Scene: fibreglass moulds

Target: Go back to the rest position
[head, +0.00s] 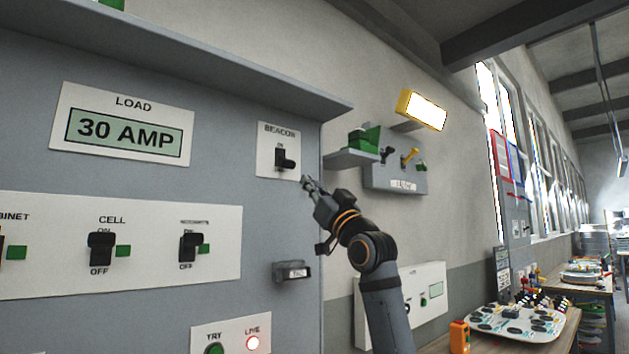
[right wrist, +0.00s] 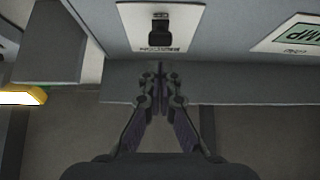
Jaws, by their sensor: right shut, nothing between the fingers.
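My right gripper (head: 308,184) is shut and empty in the head view, raised in front of the right edge of the grey panel. It is just below and right of the BEACON switch (head: 285,159), apart from it as far as I can tell. In the right wrist view the closed fingers (right wrist: 160,78) point towards the panel, with the BEACON switch (right wrist: 160,30) beyond them on its white plate. My left gripper is in neither view.
The grey panel (head: 150,185) fills the left, with a LOAD display (head: 124,131) reading 30 AMP and the CELL switch (head: 101,249). A small labelled holder (head: 292,272) juts out below. A lit yellow lamp (head: 422,110) and shelf (head: 357,158) are right. A bench stands lower right.

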